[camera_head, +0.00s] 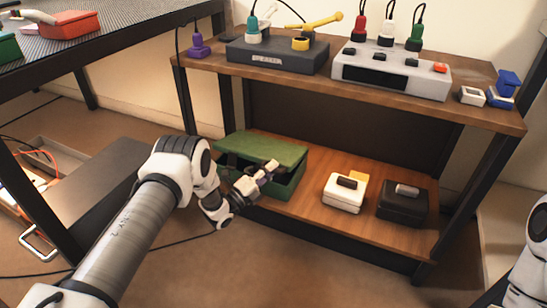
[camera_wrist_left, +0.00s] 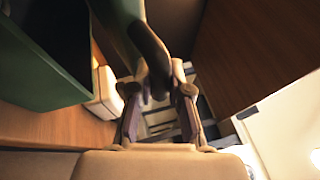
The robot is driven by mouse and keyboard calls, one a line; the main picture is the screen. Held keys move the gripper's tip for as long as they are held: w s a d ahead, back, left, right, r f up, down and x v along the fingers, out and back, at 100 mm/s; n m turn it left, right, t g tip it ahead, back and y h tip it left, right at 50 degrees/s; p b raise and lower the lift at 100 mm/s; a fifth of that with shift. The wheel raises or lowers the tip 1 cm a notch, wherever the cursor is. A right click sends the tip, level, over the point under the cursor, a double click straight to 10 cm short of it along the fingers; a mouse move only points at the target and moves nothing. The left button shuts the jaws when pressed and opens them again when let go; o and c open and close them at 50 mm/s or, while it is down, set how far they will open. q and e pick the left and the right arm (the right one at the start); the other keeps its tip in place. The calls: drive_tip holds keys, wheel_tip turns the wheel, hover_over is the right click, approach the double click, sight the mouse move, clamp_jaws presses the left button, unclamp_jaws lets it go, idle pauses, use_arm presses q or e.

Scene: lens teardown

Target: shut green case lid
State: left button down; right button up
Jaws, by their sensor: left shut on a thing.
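The green case (camera_head: 285,194) stands at the left end of the lower wooden shelf. Its green lid (camera_head: 262,149) is partly open, tilted over the box, with a dark gap below its front edge. My left gripper (camera_head: 265,174) is at the lid's front edge. In the left wrist view, my left gripper (camera_wrist_left: 160,98) is shut on a dark rounded handle (camera_wrist_left: 150,48) at the green lid (camera_wrist_left: 122,28). The open dark inside of the green case (camera_wrist_left: 40,75) shows at the left there. My right gripper is not in view.
On the lower shelf (camera_head: 318,210), a white box (camera_head: 344,194) and a black box (camera_head: 402,205) stand right of the case. The upper shelf (camera_head: 330,85) above carries a dark unit (camera_head: 277,55) and a grey unit (camera_head: 395,72). A dark table leg (camera_head: 181,105) stands close behind my left arm.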

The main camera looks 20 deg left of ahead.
use_arm(q)
drive_tip(key=shift+m+t+h, duration=0.6)
drive_tip(key=shift+t+h, duration=0.2)
drive_tip(key=f+b, duration=0.2)
drive_tip(key=f, duration=0.1)
drive_tip(key=s+f+b, duration=0.1)
drive_tip(key=f+b, duration=0.1)
drive_tip(key=f, duration=0.1)
drive_tip(key=shift+s, duration=0.15)
drive_tip(key=shift+f+m+h+b, duration=0.3)
drive_tip(key=shift+f+b, duration=0.25)
drive_tip(key=shift+b, duration=0.35)
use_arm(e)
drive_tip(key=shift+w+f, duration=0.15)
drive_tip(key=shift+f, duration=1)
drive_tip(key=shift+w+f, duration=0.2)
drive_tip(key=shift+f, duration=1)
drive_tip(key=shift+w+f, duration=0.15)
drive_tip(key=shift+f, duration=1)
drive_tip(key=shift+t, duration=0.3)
use_arm(q)
drive_tip(key=shift+s, duration=0.1)
drive_tip(key=c, duration=1.4)
unclamp_jaws()
drive_tip(key=shift+f, duration=0.15)
drive_tip(key=shift+o, duration=0.2)
drive_tip(key=v, duration=0.7)
drive_tip(key=shift+f, duration=0.2)
